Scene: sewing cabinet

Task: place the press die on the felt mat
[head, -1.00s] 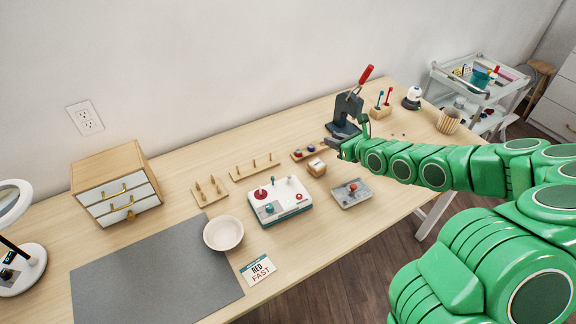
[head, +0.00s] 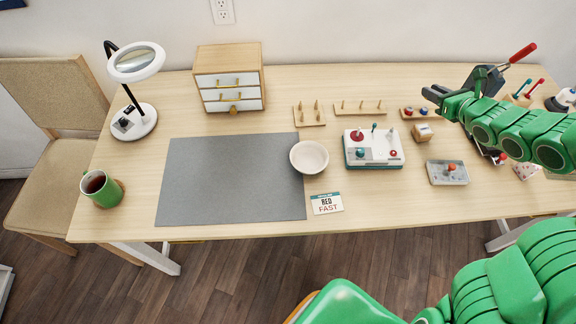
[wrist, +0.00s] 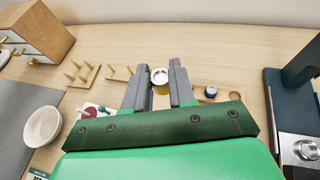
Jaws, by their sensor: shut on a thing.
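The press die (wrist: 160,77), a small cylinder with a silver top and a brass-coloured lower part, sits between the two grey fingers of my gripper (wrist: 160,72) in the wrist view. My gripper is shut on it. In the head view my gripper (head: 428,93) is over the back right of the table, left of the press, and I cannot make out the die there. The felt mat (head: 230,180) is a flat grey rectangle at the left front of the table, bare on top. My gripper is well to the right of it.
A white bowl (head: 309,158) stands at the mat's right edge, with a card (head: 327,203) in front. A white sewing box (head: 373,149), peg boards (head: 360,109) and a grey tray (head: 447,173) lie further right. A magnifier lamp (head: 137,123), mug (head: 102,189) and drawer cabinet (head: 229,78) surround the mat.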

